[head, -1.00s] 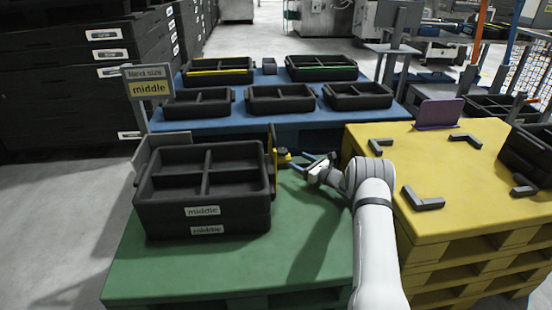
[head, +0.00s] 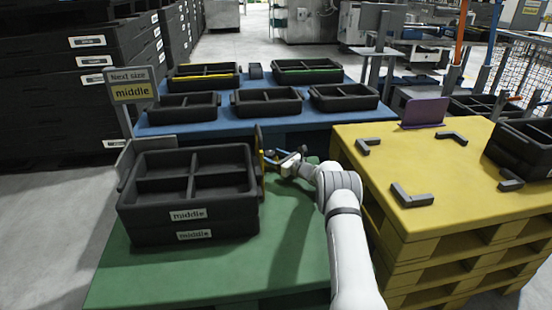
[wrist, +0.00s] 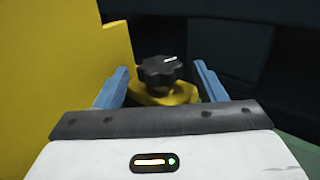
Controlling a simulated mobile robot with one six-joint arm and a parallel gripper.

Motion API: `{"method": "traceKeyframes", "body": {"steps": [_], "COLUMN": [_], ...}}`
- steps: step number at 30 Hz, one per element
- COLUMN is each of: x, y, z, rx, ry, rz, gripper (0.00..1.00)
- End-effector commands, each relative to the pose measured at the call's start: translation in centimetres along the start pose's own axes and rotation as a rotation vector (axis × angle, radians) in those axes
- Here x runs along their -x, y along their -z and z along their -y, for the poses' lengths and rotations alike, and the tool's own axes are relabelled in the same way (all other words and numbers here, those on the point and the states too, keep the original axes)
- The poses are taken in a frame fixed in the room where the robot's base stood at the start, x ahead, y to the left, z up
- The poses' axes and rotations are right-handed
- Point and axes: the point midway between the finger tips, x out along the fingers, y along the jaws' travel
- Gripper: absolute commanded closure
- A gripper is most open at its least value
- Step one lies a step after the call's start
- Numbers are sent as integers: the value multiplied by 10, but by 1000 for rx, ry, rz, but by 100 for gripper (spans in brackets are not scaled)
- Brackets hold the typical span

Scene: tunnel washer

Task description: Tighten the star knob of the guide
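The black star knob (wrist: 160,70) with a white mark on top sits on a yellow bracket of the guide in the wrist view. The yellow guide plate (wrist: 70,60) rises at the left there; in the head view the guide (head: 259,148) stands against the right side of the stacked trays. My gripper (wrist: 161,77) is open, its blue fingers on either side of the knob with a visible gap on each side. In the head view my gripper (head: 284,158) is beside the guide, and the knob cannot be made out there.
Two stacked black trays labelled middle (head: 190,193) stand on the green pallet (head: 285,235). A yellow pallet (head: 410,165) with dark corner stops is to the right. A blue table (head: 210,118) with several black trays lies behind.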

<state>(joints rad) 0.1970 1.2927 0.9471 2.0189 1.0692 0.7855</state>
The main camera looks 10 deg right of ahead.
Motion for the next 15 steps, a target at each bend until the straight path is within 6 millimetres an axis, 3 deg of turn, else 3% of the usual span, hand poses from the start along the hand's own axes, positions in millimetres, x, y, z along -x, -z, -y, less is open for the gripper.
{"method": "traceKeyframes", "body": {"steps": [15], "x": [1], "y": [0], "z": [0], "rx": [0], "ry": [0], "rz": [0], "gripper": [77]}}
